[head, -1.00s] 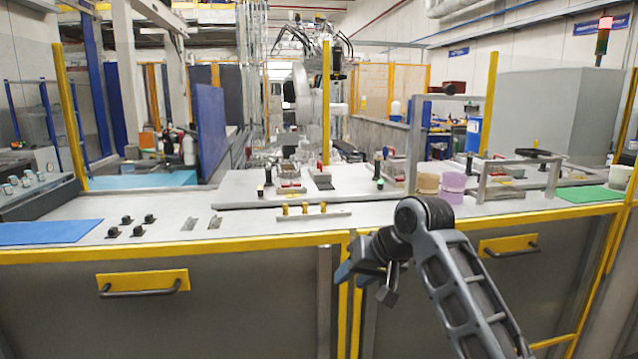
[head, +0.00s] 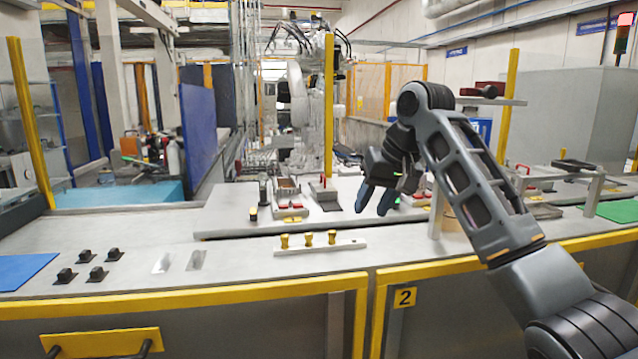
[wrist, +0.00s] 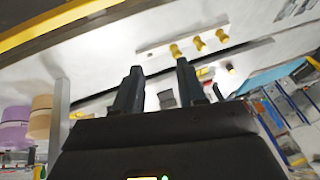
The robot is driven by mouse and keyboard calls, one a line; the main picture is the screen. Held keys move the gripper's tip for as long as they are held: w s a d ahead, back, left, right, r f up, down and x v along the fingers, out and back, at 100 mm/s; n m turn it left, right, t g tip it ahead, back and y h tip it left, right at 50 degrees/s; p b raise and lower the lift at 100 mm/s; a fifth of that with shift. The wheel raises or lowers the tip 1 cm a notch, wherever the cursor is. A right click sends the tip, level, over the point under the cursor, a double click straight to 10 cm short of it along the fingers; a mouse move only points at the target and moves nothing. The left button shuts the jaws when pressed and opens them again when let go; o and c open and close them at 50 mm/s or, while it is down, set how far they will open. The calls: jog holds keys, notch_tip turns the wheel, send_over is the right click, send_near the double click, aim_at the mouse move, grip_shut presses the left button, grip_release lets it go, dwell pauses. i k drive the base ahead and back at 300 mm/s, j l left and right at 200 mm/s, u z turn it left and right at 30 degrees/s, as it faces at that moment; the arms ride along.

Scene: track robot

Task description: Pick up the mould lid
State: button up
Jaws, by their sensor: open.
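I cannot tell for certain which thing is the mould lid. Small fixtures with red and silver parts (head: 289,200) stand on the raised grey plate, and a dark slanted block (head: 325,196) is to their right. My gripper (head: 375,200) is open, its blue-grey fingers pointing down above the plate, right of these fixtures. Its fingers also show in the wrist view (wrist: 160,68), apart, with nothing seen between them. A purple cylinder (wrist: 14,128) and a tan cylinder (wrist: 40,117) show at left in the wrist view; my arm mostly hides them in the head view.
A pale rail with yellow knobs (head: 309,240) lies near the bench front. Several black knobs (head: 88,268) and two metal plates (head: 178,262) are to its left. A yellow post (head: 328,110) rises behind the plate. A metal frame post (head: 436,205) stands beside my arm.

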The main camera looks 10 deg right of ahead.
aim_at(322, 189)
jog(key=i, duration=1.3)
